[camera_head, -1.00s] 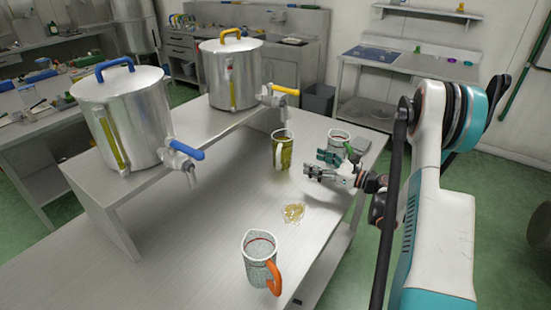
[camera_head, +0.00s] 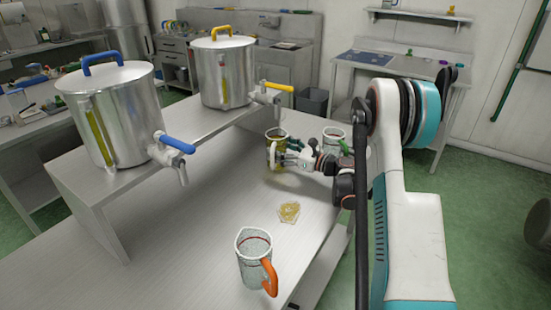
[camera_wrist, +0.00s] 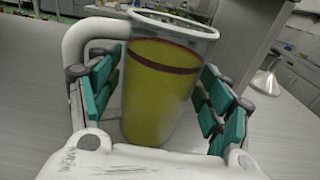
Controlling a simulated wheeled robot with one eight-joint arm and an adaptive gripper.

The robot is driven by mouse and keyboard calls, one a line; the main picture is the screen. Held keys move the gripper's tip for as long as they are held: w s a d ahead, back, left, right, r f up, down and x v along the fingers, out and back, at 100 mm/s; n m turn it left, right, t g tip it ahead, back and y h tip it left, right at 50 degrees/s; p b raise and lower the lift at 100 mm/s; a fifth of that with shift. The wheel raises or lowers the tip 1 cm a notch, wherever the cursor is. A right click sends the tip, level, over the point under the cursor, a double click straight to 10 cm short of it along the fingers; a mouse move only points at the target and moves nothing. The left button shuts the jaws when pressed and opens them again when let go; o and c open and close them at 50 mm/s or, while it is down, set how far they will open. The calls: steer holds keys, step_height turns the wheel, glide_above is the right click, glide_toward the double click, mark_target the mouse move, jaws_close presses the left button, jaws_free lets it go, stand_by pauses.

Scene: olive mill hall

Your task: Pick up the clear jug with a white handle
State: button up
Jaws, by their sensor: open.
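The clear jug with a white handle (camera_head: 274,152) stands upright on the steel table, holding yellow-green liquid. In the wrist view the jug (camera_wrist: 158,92) is between the teal finger pads of my gripper (camera_wrist: 160,105), with its white handle (camera_wrist: 82,45) at the upper left. My gripper (camera_head: 292,158) is open around the jug. The left pads are close to the jug's side under the handle; I cannot tell whether they touch. A gap shows between the jug and the right pads. In the head view my fingers hide part of the jug's right side.
A jug with an orange handle (camera_head: 255,258) stands at the table's front. A jug with a green handle (camera_head: 333,138) stands right behind my gripper. A yellowish puddle (camera_head: 289,212) lies on the table. Two steel tanks with blue-handled (camera_head: 178,144) and yellow-handled (camera_head: 277,87) taps stand on the raised shelf at left.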

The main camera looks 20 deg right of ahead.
steer(key=shift+w+a, duration=0.25)
steer(key=shift+w, duration=0.2)
steer(key=c, duration=1.3)
steer(key=shift+r, duration=0.2)
